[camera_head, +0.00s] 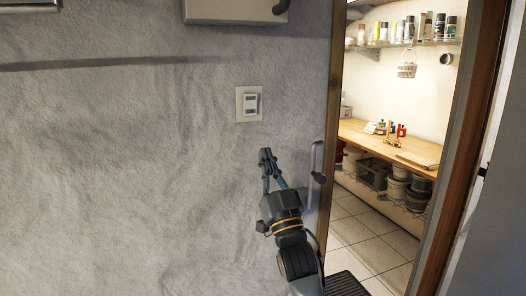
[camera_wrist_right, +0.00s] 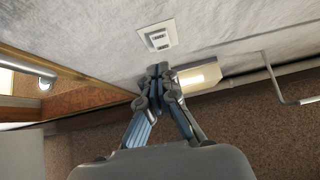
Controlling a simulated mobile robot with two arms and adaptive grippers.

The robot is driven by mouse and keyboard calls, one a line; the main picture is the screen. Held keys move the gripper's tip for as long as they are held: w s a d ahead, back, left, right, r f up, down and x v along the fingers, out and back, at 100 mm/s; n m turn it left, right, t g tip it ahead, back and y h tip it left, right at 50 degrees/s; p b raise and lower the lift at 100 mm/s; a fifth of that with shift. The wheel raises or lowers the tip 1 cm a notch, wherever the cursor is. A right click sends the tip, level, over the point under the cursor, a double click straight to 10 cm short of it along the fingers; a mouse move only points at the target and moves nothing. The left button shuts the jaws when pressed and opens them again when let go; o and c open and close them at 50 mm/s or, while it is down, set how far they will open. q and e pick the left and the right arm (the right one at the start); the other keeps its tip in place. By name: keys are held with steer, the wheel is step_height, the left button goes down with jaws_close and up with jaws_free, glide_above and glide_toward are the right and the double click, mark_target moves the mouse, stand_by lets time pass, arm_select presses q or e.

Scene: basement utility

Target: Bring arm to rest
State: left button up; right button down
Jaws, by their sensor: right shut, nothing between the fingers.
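My right gripper (camera_head: 268,157) is shut and empty in front of the grey wall in the head view. Its fingertips are just below and to the right of a white switch plate (camera_head: 249,104). In the right wrist view the closed fingertips of my right gripper (camera_wrist_right: 158,70) point at the wall, with the switch plate (camera_wrist_right: 157,38) just beyond them. I cannot tell whether the fingertips touch the wall. My left gripper is not in view.
A doorway with a wooden frame (camera_head: 459,140) opens to the right of my arm. A metal handle (camera_head: 316,158) is close beside my gripper. Beyond are a wooden counter (camera_head: 385,143) and a shelf with bottles. A grey box (camera_head: 235,10) hangs on the wall above.

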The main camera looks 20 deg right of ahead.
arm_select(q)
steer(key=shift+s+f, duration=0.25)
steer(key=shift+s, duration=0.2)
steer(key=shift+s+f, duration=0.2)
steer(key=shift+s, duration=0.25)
arm_select(e)
steer(key=shift+v, duration=1)
